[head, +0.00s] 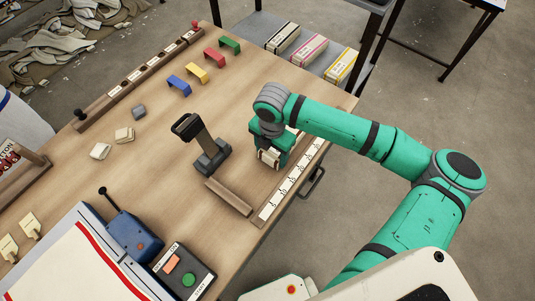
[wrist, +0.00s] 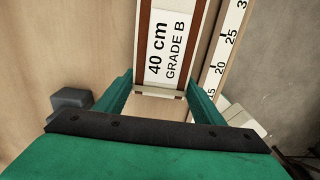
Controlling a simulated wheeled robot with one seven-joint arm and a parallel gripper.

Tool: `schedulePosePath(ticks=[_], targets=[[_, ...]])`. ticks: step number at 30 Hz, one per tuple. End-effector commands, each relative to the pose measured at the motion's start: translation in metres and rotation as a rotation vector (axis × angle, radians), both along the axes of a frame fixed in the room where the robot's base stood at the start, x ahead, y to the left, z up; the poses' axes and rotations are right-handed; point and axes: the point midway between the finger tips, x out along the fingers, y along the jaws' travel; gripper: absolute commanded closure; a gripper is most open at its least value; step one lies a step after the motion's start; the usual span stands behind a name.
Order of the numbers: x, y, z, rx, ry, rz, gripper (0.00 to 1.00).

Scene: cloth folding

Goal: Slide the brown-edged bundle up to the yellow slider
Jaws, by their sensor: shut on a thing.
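My gripper (head: 272,150) is low over the right part of the table, beside the ruler. The brown-edged bundle (head: 267,158) is between its fingers, with only a pale end showing clearly in the head view. In the wrist view the bundle (wrist: 165,45) is long and pale, with brown edges and a "40 cm GRADE B" label. The green fingers of my gripper (wrist: 162,98) stand on both sides of its near end. The yellow slider (head: 198,72) is an arch-shaped piece up and left of my gripper, between a blue and a red one, apart from the bundle.
A ruler strip (head: 290,183) runs along the table's right edge. A black-handled tool (head: 204,145) and a wooden bar (head: 229,196) are left of my gripper. Blue (head: 180,85), red (head: 214,57) and green (head: 230,44) arches flank the yellow one. Bare tabletop lies between them and my gripper.

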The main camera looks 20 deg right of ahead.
Motion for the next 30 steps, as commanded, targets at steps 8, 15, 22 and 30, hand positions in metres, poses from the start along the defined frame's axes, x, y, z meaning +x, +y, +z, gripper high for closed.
schedulePosePath(ticks=[8,15,22,30], targets=[[0.0,-0.001,0.0,-0.001,-0.001,-0.002,0.16],[0.0,0.0,0.0,-0.001,-0.001,0.0,0.16],[0.001,0.002,0.016,-0.001,-0.003,0.004,0.16],[0.0,0.003,0.055,-0.001,-0.003,0.007,0.16]])
